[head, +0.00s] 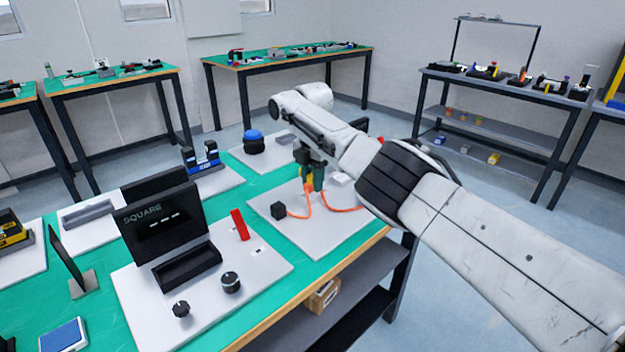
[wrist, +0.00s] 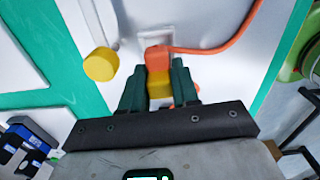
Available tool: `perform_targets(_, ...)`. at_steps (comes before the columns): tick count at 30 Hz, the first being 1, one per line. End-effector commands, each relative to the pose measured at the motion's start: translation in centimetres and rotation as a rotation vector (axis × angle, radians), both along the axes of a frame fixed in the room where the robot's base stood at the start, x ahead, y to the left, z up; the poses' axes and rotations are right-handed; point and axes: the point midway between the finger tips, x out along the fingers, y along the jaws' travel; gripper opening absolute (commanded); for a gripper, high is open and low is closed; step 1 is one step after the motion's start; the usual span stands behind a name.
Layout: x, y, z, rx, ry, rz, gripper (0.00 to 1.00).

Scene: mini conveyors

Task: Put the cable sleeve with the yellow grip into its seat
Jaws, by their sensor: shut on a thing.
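My gripper (wrist: 158,82) is shut on the cable sleeve, whose yellow grip (wrist: 159,86) shows between the two dark green fingers in the wrist view. An orange end (wrist: 157,58) of the sleeve sticks out beyond the fingertips, and an orange cable (wrist: 215,48) runs from it to the upper right. A pale raised fitting (wrist: 152,32) lies just beyond the orange end; I cannot tell if it is the seat or if they touch. In the head view, my gripper (head: 313,178) is over the white board (head: 318,243), with the sleeve mostly hidden.
A yellow round piece (wrist: 100,65) is left of my fingers in the wrist view. A red upright piece (head: 240,224) and a black SQUARE display (head: 160,215) stand on the neighbouring board.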

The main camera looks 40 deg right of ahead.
Motion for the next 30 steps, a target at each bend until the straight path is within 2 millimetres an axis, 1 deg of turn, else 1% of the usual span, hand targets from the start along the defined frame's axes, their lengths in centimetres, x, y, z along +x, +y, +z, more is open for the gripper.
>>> perform_targets(12, 0.0, 0.0, -0.1, 0.001, 0.000, 0.000, 0.00)
perform_targets(29, 0.0, 0.0, -1.6, 0.001, 0.000, 0.000, 0.00)
perform_targets(30, 0.0, 0.0, -1.5, 0.000, -0.001, 0.000, 0.32)
